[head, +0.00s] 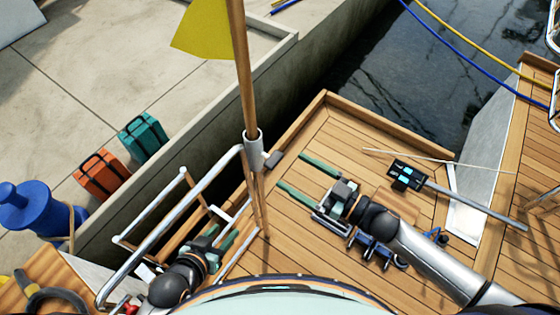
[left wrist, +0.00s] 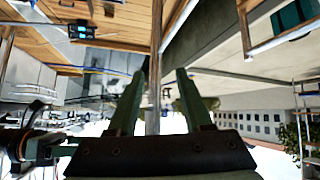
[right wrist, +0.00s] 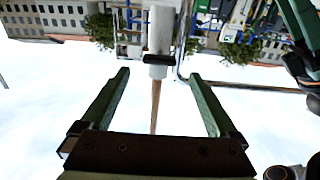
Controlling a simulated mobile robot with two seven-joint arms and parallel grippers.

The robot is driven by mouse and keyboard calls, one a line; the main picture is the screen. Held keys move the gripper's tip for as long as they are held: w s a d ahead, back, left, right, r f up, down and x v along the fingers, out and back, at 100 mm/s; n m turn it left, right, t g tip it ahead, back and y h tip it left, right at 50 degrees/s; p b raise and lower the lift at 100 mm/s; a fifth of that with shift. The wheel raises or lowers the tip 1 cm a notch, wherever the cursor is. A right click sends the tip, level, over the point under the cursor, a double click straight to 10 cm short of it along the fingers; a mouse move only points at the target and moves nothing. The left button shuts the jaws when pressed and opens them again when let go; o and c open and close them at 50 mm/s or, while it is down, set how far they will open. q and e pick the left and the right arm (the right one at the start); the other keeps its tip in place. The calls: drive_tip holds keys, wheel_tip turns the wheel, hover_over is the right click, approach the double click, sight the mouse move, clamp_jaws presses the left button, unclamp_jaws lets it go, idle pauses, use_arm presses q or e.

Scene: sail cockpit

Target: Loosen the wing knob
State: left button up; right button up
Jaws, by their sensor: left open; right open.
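The wing knob (head: 272,159) is a small dark grey piece on the right side of a pale metal socket (head: 253,143). The socket holds a wooden staff (head: 241,70) with a yellow flag (head: 203,30). My right gripper (head: 293,171) is open, its green fingers pointing at the knob from the right, apart from it. In the right wrist view the socket (right wrist: 160,30) and the dark knob (right wrist: 157,59) lie between and beyond the open fingers (right wrist: 158,85). My left gripper (head: 225,235) is open and empty, low beside the rail, left of the staff's lower end.
A bent metal rail (head: 185,217) stands along the deck's left edge. A dark device on a grey pole (head: 460,200) lies right of my right arm. Blue winch-like fittings (head: 372,248) are near that arm. Orange (head: 101,174) and teal (head: 142,138) cases stand on the quay.

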sight(278, 162)
drive_tip(key=x, duration=0.5)
drive_tip(key=shift+w, duration=0.1)
drive_tip(key=shift+c, duration=1.4)
drive_tip(key=c, duration=1.1)
